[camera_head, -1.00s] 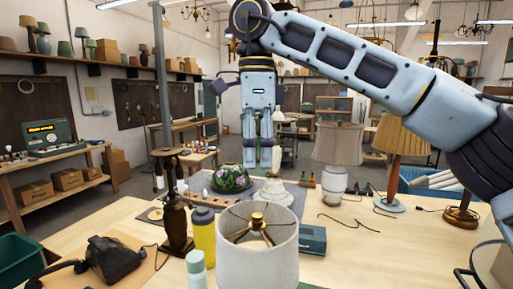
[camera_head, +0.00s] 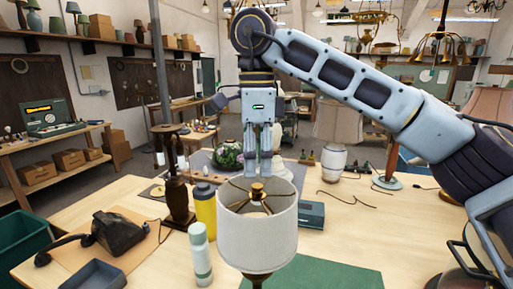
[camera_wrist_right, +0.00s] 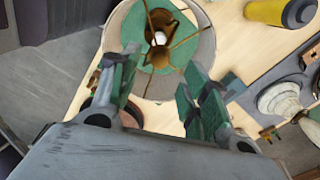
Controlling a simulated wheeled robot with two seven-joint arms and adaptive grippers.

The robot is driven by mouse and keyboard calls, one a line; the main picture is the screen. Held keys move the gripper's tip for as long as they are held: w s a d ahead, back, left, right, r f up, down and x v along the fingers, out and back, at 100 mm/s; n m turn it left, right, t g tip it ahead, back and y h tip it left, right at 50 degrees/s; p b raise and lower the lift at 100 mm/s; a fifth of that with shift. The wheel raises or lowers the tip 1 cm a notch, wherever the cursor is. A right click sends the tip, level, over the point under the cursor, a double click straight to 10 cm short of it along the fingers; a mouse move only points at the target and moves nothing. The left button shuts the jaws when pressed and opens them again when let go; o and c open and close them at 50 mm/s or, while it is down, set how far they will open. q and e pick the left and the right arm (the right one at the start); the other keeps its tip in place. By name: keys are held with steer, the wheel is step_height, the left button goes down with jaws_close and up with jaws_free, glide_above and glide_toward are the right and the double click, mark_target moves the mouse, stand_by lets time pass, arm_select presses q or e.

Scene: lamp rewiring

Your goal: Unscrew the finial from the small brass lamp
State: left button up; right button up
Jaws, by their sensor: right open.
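The small brass lamp stands in front of me with a whitish drum shade (camera_head: 257,232). A bit of its brass stem (camera_head: 257,281) shows below. The brass finial (camera_head: 257,189) sits at the middle of the shade's spokes. My right gripper (camera_head: 264,165) points down, just above and behind the finial in the picture, apart from it. In the right wrist view its two green-padded fingers (camera_wrist_right: 162,80) are spread and empty. The shade's inside, brass spokes (camera_wrist_right: 184,38) and a white bulb show beyond them. The left gripper is not in view.
A yellow bottle (camera_head: 205,208) and a pale green bottle (camera_head: 200,255) stand left of the shade. A dark telephone (camera_head: 120,233) is farther left, a green box (camera_head: 311,214) right. A green mat (camera_head: 330,277) lies under the lamp.

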mark_target(257, 185)
steer(key=shift+f+p, duration=0.4)
steer(key=shift+f, duration=2.4)
jaws_close()
steer(key=shift+r+n+p, duration=0.1)
steer(key=shift+n+p, duration=0.5)
steer(key=shift+n, duration=3.5)
steer(key=shift+n, duration=0.3)
